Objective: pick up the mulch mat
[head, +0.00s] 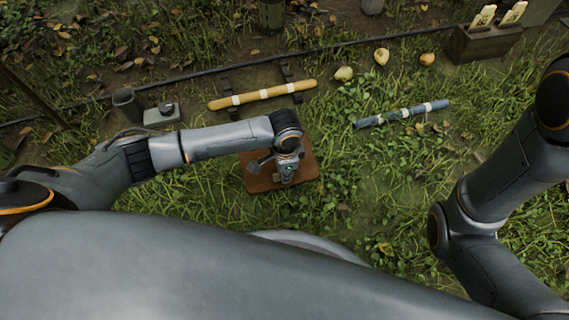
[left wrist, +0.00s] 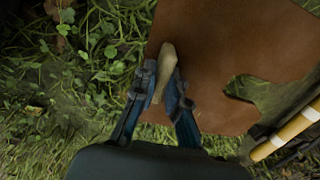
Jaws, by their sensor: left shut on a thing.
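The mulch mat (head: 262,183) is a flat brown square in the head view, below the end of my left arm. It fills much of the left wrist view (left wrist: 220,60), with a notch in its edge at the right. My left gripper (head: 286,175) is over the mat and hides part of it. In the left wrist view its fingers (left wrist: 165,88) are shut on a pale tan grip piece (left wrist: 168,62) at the mat's edge. I cannot tell whether the mat is clear of the ground. My right gripper is out of view.
A yellow pole (head: 262,94) with pale bands lies on dark supports behind the mat. A blue-grey banded pole (head: 402,114) lies to the right. Several pears (head: 381,56) lie at the back, near a wooden box (head: 484,44) with labels. Grass right of the mat is open.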

